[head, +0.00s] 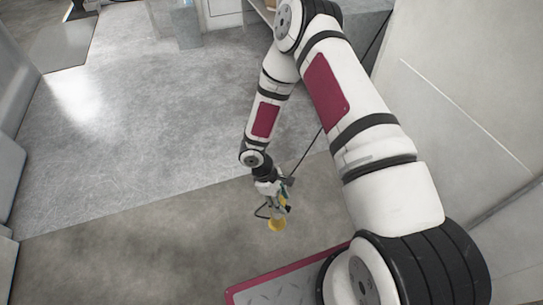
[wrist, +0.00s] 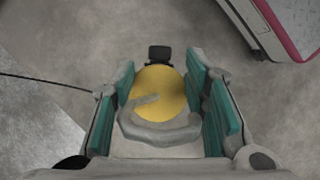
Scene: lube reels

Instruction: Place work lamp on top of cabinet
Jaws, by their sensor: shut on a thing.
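My gripper (head: 280,200) hangs low in the middle of the head view, pointing down over bare floor. In the wrist view my gripper (wrist: 165,105) has its two teal-padded fingers on either side of a yellow and grey thing, likely the work lamp (wrist: 160,90), and holds it. A small dark part shows at the lamp's far end. In the head view the yellow end of the lamp (head: 277,224) shows just below the fingertips. I cannot clearly make out the cabinet that the task names.
Bare grey floor (head: 130,140) is open to the left. A pale wall or large panel (head: 470,100) stands close on the right, beside my arm. Grey units line the left edge. A bluish, see-through item (head: 187,25) and a white cabinet-like unit (head: 224,12) stand at the back.

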